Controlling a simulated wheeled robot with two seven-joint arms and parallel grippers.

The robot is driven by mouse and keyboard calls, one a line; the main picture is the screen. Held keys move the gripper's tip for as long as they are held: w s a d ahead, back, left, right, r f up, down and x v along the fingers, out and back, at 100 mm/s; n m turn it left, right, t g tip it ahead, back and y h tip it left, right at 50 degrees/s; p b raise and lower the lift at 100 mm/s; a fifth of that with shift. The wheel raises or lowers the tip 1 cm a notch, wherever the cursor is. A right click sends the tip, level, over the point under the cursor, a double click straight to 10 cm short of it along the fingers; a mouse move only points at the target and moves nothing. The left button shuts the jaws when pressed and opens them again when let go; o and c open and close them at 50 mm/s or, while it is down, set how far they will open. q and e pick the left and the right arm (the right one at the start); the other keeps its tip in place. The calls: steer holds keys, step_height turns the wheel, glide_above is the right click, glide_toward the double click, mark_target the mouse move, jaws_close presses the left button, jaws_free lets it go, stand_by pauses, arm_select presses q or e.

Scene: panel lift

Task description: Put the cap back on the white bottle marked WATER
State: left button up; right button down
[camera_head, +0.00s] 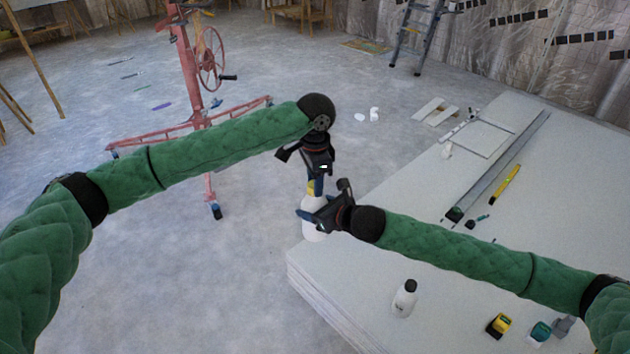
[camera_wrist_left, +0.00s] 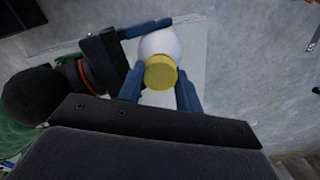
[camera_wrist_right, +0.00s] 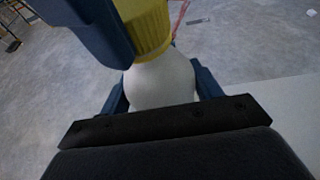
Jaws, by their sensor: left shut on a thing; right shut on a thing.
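A white bottle (camera_head: 314,232) is held in the air beside the near left corner of the panel stack. No WATER mark is readable on it. My right gripper (camera_head: 316,212) is shut on its upper body; the bottle also shows between the fingers in the right wrist view (camera_wrist_right: 160,82). My left gripper (camera_head: 315,185) comes from above and is shut on a yellow cap (camera_wrist_left: 161,74). The cap sits at the bottle's top, in line with it, and seems to touch it in the right wrist view (camera_wrist_right: 146,28). The threads are hidden.
Another white bottle with a dark top (camera_head: 404,298) stands on the panel stack (camera_head: 370,265). A yellow-black tape measure (camera_head: 498,325), a yellow level (camera_head: 505,184) and a metal rail (camera_head: 497,165) lie there too. A red wheeled lift (camera_head: 190,85) stands behind my left arm.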

arm_select(q)
steer(key=m, duration=0.5)
steer(key=shift+w+a+m, duration=0.1)
steer(key=shift+w+m, duration=0.05)
steer(key=shift+m, duration=0.25)
steer(key=m, duration=0.8)
steer(key=shift+m, duration=0.3)
steer(key=m, duration=0.4)
steer(key=shift+m, duration=0.3)
steer(key=o, duration=1.2)
steer(key=shift+c, duration=0.2)
steer(key=shift+r, duration=0.1)
step_height(320, 180, up, 12)
steer(key=shift+f, duration=0.2)
